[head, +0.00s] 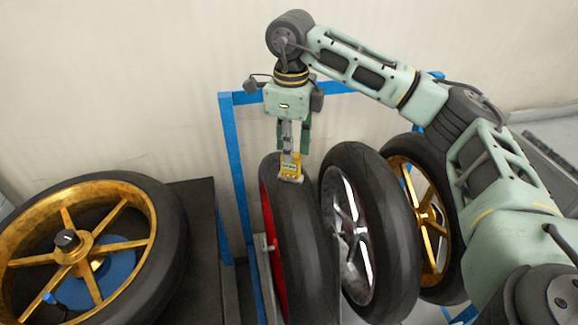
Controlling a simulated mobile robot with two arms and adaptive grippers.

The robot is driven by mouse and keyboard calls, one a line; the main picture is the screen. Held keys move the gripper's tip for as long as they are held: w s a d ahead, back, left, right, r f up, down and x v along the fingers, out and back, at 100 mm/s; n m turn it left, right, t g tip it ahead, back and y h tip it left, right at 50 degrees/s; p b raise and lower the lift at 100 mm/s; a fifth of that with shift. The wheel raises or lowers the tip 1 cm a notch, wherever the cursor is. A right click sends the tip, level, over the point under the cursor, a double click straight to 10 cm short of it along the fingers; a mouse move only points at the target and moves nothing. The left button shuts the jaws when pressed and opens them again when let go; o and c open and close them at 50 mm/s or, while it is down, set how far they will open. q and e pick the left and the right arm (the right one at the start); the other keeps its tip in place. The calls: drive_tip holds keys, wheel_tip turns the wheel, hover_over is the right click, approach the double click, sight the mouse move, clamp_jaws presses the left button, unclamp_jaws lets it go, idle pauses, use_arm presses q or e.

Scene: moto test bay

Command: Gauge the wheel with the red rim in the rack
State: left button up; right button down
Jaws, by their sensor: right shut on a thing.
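The wheel with the red rim (267,213) stands upright at the left end of the blue rack (231,160). Its black tyre (304,245) faces me and only a strip of the red rim shows. My right gripper (291,150) comes down from above and is shut on a yellow gauge (290,168). The gauge's lower end is at the top of the red-rimmed wheel's tyre and appears to touch it. My left gripper is not in view.
A silver-rimmed wheel (347,230) and a gold-rimmed wheel (425,205) stand to the right in the rack. Another gold-rimmed wheel (105,190) lies tilted on a dark bench (205,215) at the left. A pale wall is behind.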

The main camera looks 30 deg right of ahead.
drive_tip(key=shift+s+f, duration=0.1)
drive_tip(key=shift+f, duration=0.1)
drive_tip(key=shift+w+d+r+p, duration=0.1)
drive_tip(key=shift+w+r+p, duration=0.1)
drive_tip(key=shift+r+p, duration=1.75)
drive_tip(key=shift+r, duration=1.2)
drive_tip(key=shift+f, duration=0.1)
